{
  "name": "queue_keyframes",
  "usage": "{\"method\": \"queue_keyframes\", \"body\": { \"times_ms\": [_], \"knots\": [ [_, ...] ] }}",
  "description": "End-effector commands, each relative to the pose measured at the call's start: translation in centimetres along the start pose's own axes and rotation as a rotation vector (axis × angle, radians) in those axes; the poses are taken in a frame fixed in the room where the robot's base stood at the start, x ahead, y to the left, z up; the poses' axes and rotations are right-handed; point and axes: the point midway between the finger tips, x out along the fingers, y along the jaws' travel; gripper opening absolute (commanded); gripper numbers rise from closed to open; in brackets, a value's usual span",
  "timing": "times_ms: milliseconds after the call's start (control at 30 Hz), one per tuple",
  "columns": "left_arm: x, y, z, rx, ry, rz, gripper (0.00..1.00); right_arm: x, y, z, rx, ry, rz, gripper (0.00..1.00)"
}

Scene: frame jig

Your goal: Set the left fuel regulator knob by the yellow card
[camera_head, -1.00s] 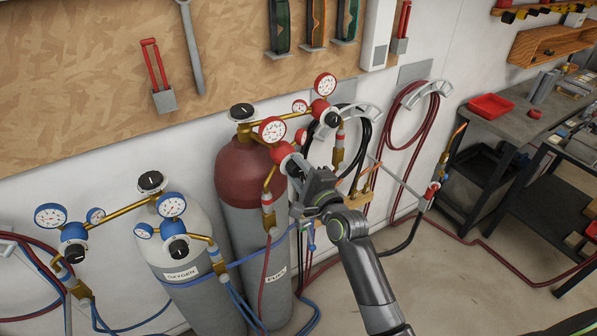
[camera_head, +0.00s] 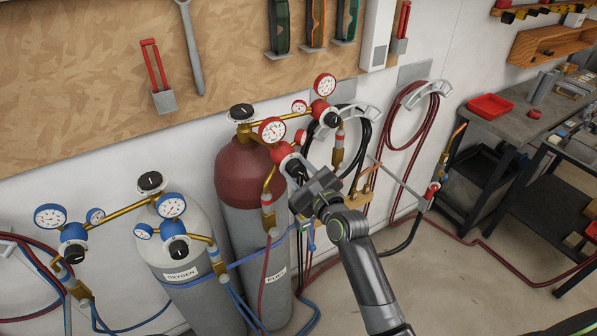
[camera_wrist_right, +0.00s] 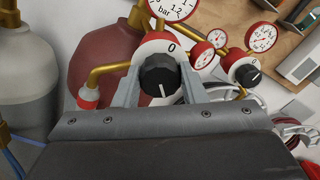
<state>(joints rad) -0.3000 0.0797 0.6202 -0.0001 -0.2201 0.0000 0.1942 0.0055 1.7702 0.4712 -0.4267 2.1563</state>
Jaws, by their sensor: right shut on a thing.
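The left fuel regulator (camera_head: 281,151) is a red body with a white-faced gauge (camera_head: 272,130), by the dark red fuel cylinder (camera_head: 243,168). Its black ridged knob (camera_wrist_right: 157,72) shows in the right wrist view, in front of a red and white dial ring (camera_wrist_right: 153,45) marked 0. A white line on the knob's face points down, away from the 0. My right gripper (camera_head: 300,170) is shut on this knob, a grey finger on each side; it also shows in the right wrist view (camera_wrist_right: 158,88). I see no yellow card. My left gripper is out of view.
The right fuel regulator (camera_head: 320,108) with its gauges is close behind to the right. Blue-gauged oxygen regulators (camera_head: 174,228) and the grey oxygen cylinder (camera_head: 190,250) stand at left. Hoses hang on the wall. A dark workbench (camera_head: 490,120) is at right.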

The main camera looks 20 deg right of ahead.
Motion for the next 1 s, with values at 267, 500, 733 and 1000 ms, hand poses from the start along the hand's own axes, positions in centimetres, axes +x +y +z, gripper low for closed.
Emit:
{"method": "queue_keyframes", "body": {
  "times_ms": [267,500,733,1000],
  "knots": [
    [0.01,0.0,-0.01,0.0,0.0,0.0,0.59,-0.01,0.04,-0.07,0.023,0.001,0.001,0.15],
    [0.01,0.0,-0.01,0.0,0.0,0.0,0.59,-0.01,0.04,-0.08,0.022,0.002,0.001,0.15],
    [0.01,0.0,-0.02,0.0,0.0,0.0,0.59,-0.01,0.04,-0.07,0.021,0.001,0.001,0.59],
    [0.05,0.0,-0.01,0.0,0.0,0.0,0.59,-0.13,0.03,-0.06,0.021,0.001,0.0,0.59]
  ]
}}
